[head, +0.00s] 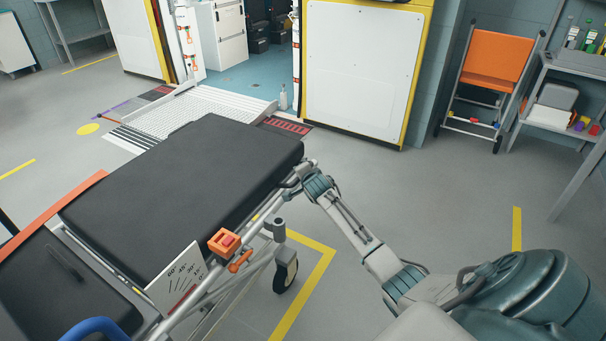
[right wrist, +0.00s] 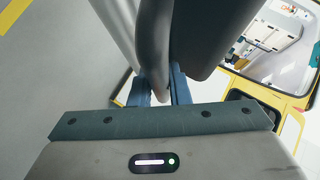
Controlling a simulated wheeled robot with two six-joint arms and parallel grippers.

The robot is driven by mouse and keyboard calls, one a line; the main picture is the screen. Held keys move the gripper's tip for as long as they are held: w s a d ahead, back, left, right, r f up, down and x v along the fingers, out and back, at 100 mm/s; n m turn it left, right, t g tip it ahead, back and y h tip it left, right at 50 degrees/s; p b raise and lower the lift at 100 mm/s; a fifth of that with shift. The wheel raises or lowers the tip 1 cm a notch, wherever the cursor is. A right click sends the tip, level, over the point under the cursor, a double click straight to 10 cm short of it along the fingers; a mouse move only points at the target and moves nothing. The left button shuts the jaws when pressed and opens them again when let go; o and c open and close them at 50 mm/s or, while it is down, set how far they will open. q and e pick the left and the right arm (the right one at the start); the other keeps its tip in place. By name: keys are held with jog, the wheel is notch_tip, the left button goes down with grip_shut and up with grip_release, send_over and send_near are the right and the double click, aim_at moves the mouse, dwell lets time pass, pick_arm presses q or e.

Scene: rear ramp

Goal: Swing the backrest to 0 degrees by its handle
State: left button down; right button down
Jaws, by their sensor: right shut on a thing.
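The backrest (head: 190,190) is a long black padded section of the stretcher. It looks tilted up a little from the seat section (head: 60,285), but I cannot read its exact angle. A white angle plate (head: 178,283) with degree marks stands at its near side, by the hinge end. My right gripper (head: 291,182) is at the backrest's far right corner. In the right wrist view its blue fingers (right wrist: 160,88) are shut on a grey bar, the handle (right wrist: 158,45). My left gripper is not in view.
An orange box with a red button (head: 226,241) and an orange lever (head: 240,262) sit on the near side rail. A wheel (head: 286,271) stands below. A ramp (head: 200,110) lies behind the stretcher, leading into the vehicle. An orange folding chair (head: 496,62) and shelves stand right; floor between is clear.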

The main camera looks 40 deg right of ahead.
jog(key=c, duration=1.4)
grip_release()
jog(key=shift+s+f, duration=0.2)
jog(key=shift+f, duration=0.55)
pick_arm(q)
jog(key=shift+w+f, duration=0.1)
pick_arm(e)
jog(key=shift+o, duration=0.2)
jog(key=shift+w, duration=0.15)
jog(key=shift+r, duration=0.25)
